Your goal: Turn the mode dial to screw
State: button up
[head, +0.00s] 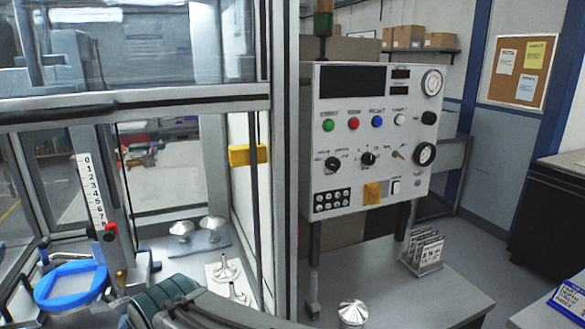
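A light grey control panel (350,133) stands upright right of centre in the head view. Its middle row has a black rotary knob (332,163) at left, a second black knob (368,158) in the middle and a small tan-handled switch (398,154) at right. The labels around them are too small to read, so I cannot tell which is the mode dial or where it points. Nothing touches the knobs. Part of my arm (215,308) shows at the bottom edge; my gripper is not in view.
A glazed metal-framed enclosure (271,160) fills the left, with a yellow handle (247,154) near the panel. Below the panel is a grey bench (410,295) with a card rack (424,254) and a metal part (352,312). Space directly before the knobs looks clear.

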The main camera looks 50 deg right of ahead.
aim_at(333, 163)
jog(key=k, duration=0.45)
jog(key=z, duration=1.3)
jog(key=i, duration=0.5)
